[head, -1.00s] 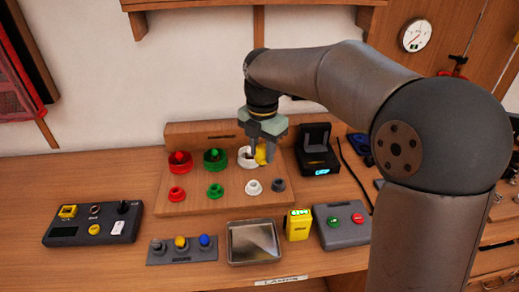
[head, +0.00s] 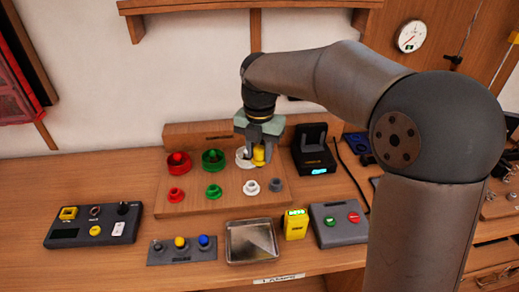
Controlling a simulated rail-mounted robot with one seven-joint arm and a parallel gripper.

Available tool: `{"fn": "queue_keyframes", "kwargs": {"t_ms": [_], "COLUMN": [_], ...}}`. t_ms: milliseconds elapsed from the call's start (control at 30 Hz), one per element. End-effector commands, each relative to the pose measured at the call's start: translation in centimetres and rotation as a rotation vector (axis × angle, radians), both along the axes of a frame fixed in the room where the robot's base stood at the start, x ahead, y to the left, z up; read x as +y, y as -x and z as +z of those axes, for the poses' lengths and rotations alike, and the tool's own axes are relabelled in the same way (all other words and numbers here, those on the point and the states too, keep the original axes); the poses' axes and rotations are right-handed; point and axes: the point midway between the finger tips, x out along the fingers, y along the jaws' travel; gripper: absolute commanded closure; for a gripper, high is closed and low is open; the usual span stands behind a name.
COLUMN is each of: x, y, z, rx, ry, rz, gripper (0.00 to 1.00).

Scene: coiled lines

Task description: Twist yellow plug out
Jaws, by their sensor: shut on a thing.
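The yellow plug (head: 259,155) is at the right of the upper row on the wooden board (head: 215,198). My gripper (head: 259,152) points down from above and is shut on the plug. A white ring (head: 241,158) stands just left of the plug, partly covered by a finger. The plug's lower end is hidden, so I cannot tell whether it is seated in a socket or clear of it.
Red (head: 178,163) and green (head: 213,160) rings are to the left, with several knobs in front. A black dock (head: 313,158) stands close on the right. A metal tray (head: 251,242), a yellow device (head: 295,224) and control boxes lie in front.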

Motion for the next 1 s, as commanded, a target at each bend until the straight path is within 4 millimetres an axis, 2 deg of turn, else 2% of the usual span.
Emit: {"fn": "queue_keyframes", "kwargs": {"t_ms": [700, 1000], "x": [0.0, 0.02], "y": [0.02, 0.0], "z": [0.12, 0.0], "rx": [0.001, 0.0], "ry": [0.001, 0.0], "rz": [0.257, 0.288], "gripper": [0.89, 0.89]}}
